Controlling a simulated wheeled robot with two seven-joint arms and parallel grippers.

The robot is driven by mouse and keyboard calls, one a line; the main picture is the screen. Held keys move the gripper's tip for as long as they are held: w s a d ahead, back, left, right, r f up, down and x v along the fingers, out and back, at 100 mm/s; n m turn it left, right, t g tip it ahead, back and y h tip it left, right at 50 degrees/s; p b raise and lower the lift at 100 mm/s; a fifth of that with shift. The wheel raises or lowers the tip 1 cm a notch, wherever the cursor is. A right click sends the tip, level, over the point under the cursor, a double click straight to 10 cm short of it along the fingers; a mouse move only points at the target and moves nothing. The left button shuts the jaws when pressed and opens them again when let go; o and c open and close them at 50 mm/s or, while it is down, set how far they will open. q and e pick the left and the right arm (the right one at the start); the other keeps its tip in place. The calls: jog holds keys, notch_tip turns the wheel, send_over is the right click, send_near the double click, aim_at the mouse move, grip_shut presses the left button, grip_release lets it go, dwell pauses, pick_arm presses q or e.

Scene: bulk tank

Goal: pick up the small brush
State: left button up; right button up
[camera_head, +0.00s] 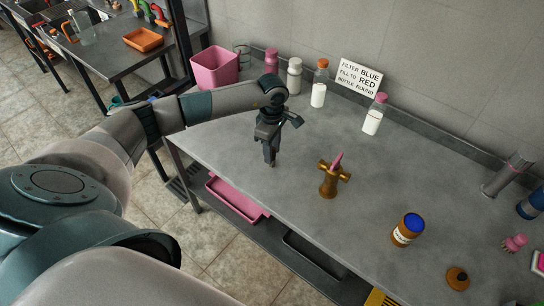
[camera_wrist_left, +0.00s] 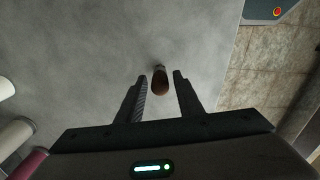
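My left gripper (camera_head: 271,159) points down over the left part of the grey table. Its fingers stand apart in the left wrist view (camera_wrist_left: 160,92). Between them is a small brown rounded thing (camera_wrist_left: 160,84) with a darker far end, with a gap on each side. It may be the handle of the small brush, but I cannot tell for sure. In the head view the gripper seems to hide it. My right gripper is not in view.
A brass-coloured piece with a pink tip (camera_head: 329,182) stands right of the gripper. Several bottles, a pink bin (camera_head: 214,68) and a sign (camera_head: 359,77) line the wall. A blue-lidded brown jar (camera_head: 407,230) stands at the right. The table around the gripper is clear.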

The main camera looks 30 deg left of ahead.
pick_arm(q)
grip_shut()
jog(key=shift+r, duration=0.1)
jog(key=shift+r+b, duration=0.45)
jog(key=r+b, duration=0.1)
jog(key=d+r+b, duration=0.1)
jog(key=r, duration=0.1)
jog(key=d+r+b, duration=0.4)
jog(key=d+r, duration=0.3)
jog(key=d, duration=0.3)
jog(key=shift+s+d, duration=0.35)
jog(key=shift+s, duration=0.05)
